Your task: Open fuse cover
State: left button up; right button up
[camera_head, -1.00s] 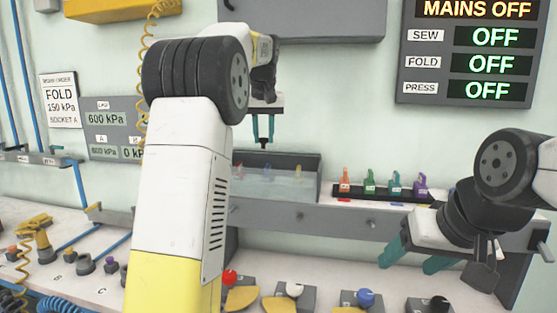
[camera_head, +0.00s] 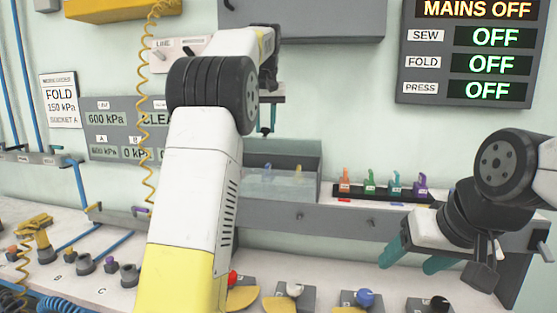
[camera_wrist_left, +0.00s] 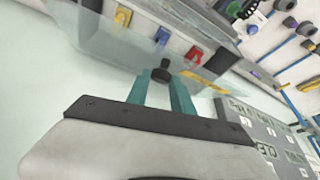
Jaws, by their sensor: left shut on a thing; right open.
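The fuse cover (camera_wrist_left: 108,45) is a clear sheet with a small black knob (camera_wrist_left: 162,75), seen in the left wrist view. It belongs to the grey fuse box (camera_head: 310,182) at the middle of the head view; the cover's exact tilt is hard to tell. My left gripper (camera_head: 267,128) is above the box, its teal fingers shut on the knob, as the left wrist view (camera_wrist_left: 162,88) shows. Coloured fuses show through the clear material, including a yellow one (camera_wrist_left: 123,17) and a red one (camera_wrist_left: 194,53). My right gripper (camera_head: 410,255) is open and empty at the right.
A black rack (camera_head: 350,191) with several coloured fuses stands right of the box on the grey ledge (camera_head: 345,222). Knobs with yellow plates line the bench below. A coiled yellow cable (camera_head: 146,100) hangs at the left. A status board (camera_head: 470,50) is on the wall.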

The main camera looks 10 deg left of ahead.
pick_arm(q)
jog(key=shift+w+d+r, duration=0.1)
jog(key=shift+w+r, duration=0.05)
jog(key=shift+r, duration=0.05)
jog(key=shift+w+r, duration=0.7)
jog(key=shift+w, duration=0.1)
dwell(0.3)
